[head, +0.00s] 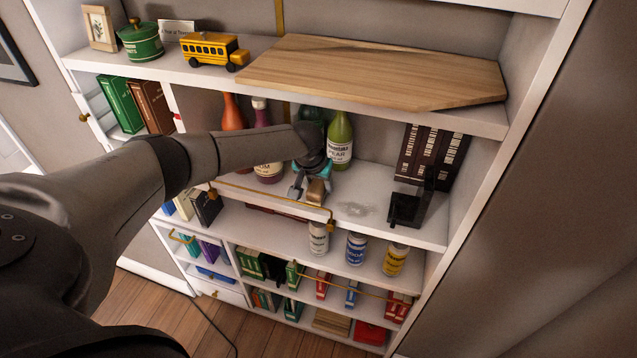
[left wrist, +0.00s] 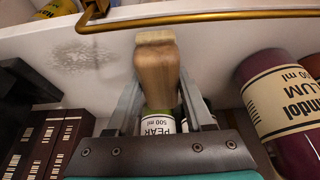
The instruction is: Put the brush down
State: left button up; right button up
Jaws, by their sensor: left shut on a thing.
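My left gripper (head: 307,190) is shut on the brush (head: 317,190), over the front part of the bottle shelf (head: 389,221). In the left wrist view the brush (left wrist: 157,70) shows a light wooden handle and a pale end between the two fingers of the gripper (left wrist: 158,95). Its pale end points toward the brass rail. I cannot tell whether the brush touches the shelf. A grey dusty patch (head: 357,209) lies on the shelf to the right of the gripper; it also shows in the left wrist view (left wrist: 80,56). My right gripper is not in view.
A brass rail (head: 270,202) runs along the shelf's front. Behind the gripper stand a green bottle (head: 340,147) and a plum bottle (head: 268,172). A black stand (head: 407,210) and dark books (head: 430,155) are at right. A wooden board (head: 375,73) lies on the shelf above.

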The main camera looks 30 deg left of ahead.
aim_at(317, 185)
pick_arm(q)
jog(key=shift+f, duration=0.2)
jog(key=o, duration=1.2)
jog(key=shift+r+b, duration=0.1)
jog(key=shift+b, duration=0.3)
jog(key=v, duration=0.2)
jog(key=p+v, duration=0.1)
jog(key=v, duration=0.2)
jog(key=shift+s+r, duration=0.1)
jog(key=shift+s, duration=0.3)
jog(key=s+d, duration=0.2)
jog(key=s, duration=0.9)
jog(key=shift+d, duration=0.4)
